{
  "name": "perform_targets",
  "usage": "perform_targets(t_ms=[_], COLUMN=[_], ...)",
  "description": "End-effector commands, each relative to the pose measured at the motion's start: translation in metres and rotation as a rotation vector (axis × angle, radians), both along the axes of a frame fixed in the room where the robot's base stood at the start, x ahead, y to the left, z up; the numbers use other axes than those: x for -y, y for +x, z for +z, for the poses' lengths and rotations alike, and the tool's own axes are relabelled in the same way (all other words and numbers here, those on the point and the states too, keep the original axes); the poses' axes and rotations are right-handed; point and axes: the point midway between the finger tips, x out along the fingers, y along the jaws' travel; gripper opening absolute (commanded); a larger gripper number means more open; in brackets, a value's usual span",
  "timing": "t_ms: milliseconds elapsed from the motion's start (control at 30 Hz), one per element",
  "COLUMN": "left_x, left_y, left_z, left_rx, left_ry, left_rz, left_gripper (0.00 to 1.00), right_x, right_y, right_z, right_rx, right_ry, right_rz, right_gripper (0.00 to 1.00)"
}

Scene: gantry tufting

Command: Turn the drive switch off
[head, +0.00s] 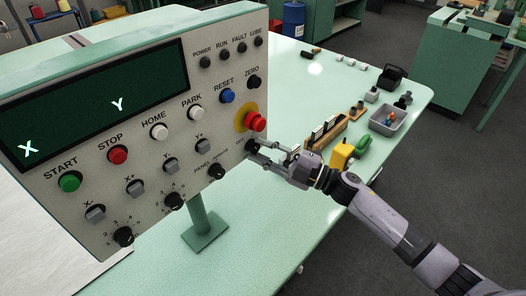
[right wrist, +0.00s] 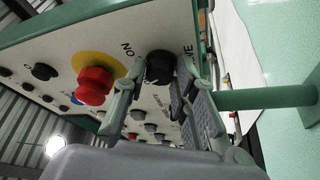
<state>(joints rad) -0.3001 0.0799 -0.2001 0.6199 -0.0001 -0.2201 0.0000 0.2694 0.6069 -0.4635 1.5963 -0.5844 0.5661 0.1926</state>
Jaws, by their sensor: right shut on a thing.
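The drive switch (head: 251,146) is a black round knob at the lower right of the control panel (head: 135,190), below the red emergency button. In the right wrist view the drive switch (right wrist: 159,66) sits between my two fingers, with "ON" to its left and the end of a label, "VE", to its right. My right gripper (head: 257,151) comes from the right and is shut on the drive switch. My fingers hide part of the knob's label, and I cannot tell which way its pointer faces. My left gripper is not in view.
The red emergency button (head: 255,121) on its yellow plate is close above my fingers. The panel knob (head: 216,171) is to the left. A green post (head: 202,215) stands below the panel. The bench (head: 250,245) behind holds a grey bin (head: 376,125) and small tools.

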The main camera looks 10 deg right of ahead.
Motion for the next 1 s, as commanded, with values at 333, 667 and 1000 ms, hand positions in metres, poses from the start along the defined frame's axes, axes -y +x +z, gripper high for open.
perform_targets(t_ms=[333,667,1000], left_x=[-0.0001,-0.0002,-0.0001], left_y=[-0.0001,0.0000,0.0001], left_z=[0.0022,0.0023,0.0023], left_rx=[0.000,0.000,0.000], left_ry=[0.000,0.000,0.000], left_rz=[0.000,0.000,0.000], left_gripper=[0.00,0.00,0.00], right_x=[0.0002,0.0002,0.0000], right_y=[-0.0001,-0.0003,-0.0004], right_z=[-0.0004,-0.0005,-0.0004], right_rx=[0.075,0.091,0.091], right_ry=[-0.121,-0.143,-0.141], right_rz=[0.001,0.002,0.001], right_gripper=[0.00,0.00,0.33])
